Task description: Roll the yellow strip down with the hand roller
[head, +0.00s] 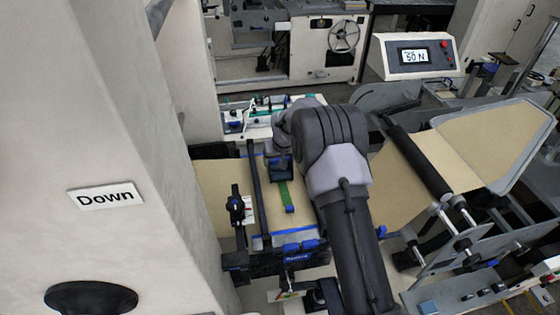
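My gripper (281,168) is over the kraft web, at the end of my dark arm; its fingers are too small and dark to tell whether they are open or shut. Just below it in the picture is a narrow green piece (284,192) with a blue end (289,209). I cannot tell whether this piece lies on the web or is held. I cannot make out a clear yellow strip on the kraft web (262,215); my arm hides part of the web. I cannot identify the hand roller for sure.
A dark bar (257,190) crosses the web left of my gripper. A blue-and-black clamp assembly (290,257) stands at the web's near edge. A black roller (418,160) is on the right. A tray of tools (262,117) lies behind. A display (414,56) reads 50 N.

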